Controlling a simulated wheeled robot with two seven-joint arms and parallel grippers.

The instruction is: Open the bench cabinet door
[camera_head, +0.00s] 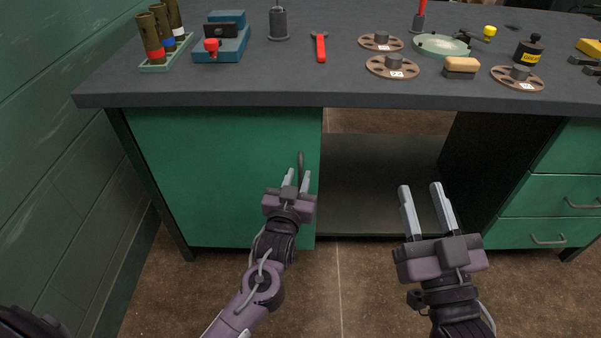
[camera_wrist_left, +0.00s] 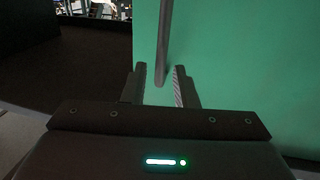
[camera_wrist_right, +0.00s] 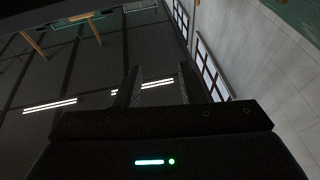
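The green cabinet door (camera_head: 215,165) is at the left under the bench and appears closed. Its dark vertical handle (camera_head: 301,165) is near the door's right edge. My left gripper (camera_head: 297,182) is open in front of the door, by the lower part of the handle. In the left wrist view the handle (camera_wrist_left: 165,45) comes down between the two fingertips (camera_wrist_left: 160,75), with gaps on both sides; whether it lies at finger depth is unclear. My right gripper (camera_head: 422,195) is open and empty, in front of the open shelf space.
An open shelf bay (camera_head: 375,180) is right of the door. Green drawers (camera_head: 550,190) stand at the far right. A green wall (camera_head: 60,130) is close at the left.

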